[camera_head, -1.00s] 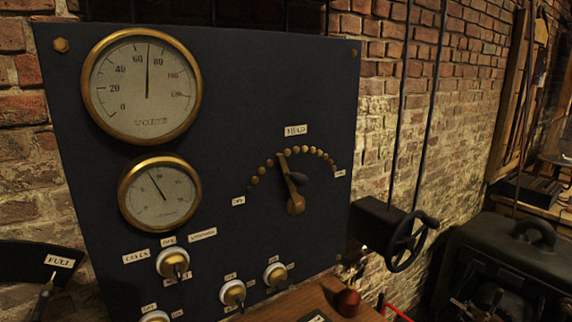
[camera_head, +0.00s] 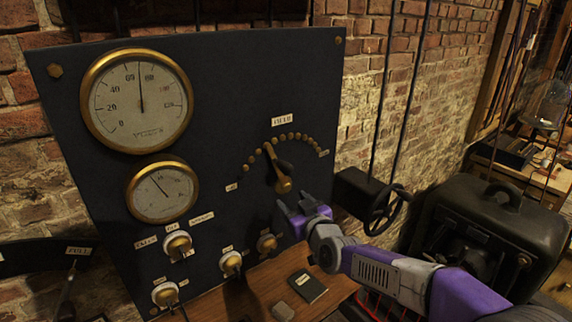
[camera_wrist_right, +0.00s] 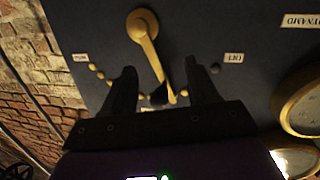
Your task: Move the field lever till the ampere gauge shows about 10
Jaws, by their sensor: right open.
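The field lever (camera_head: 276,166) is a brass arm on the dark panel, under the FIELD label. It points up and slightly left, along an arc of brass studs. The smaller lower gauge (camera_head: 162,192), apparently the ampere gauge, has its needle toward the upper left; its figures are too small to read. My right gripper (camera_head: 294,206) is open and empty, just below the lever's pivot in the head view. In the right wrist view, the lever (camera_wrist_right: 155,60) shows between the spread fingers of the gripper (camera_wrist_right: 161,76); contact cannot be told. My left gripper is out of view.
A larger gauge (camera_head: 137,101) sits above the small one, its needle near straight up. Several brass switches (camera_head: 178,245) line the panel's lower part. A handwheel (camera_head: 385,210) on a black box stands right of the panel. A wooden shelf (camera_head: 255,283) holds a dark booklet (camera_head: 306,288).

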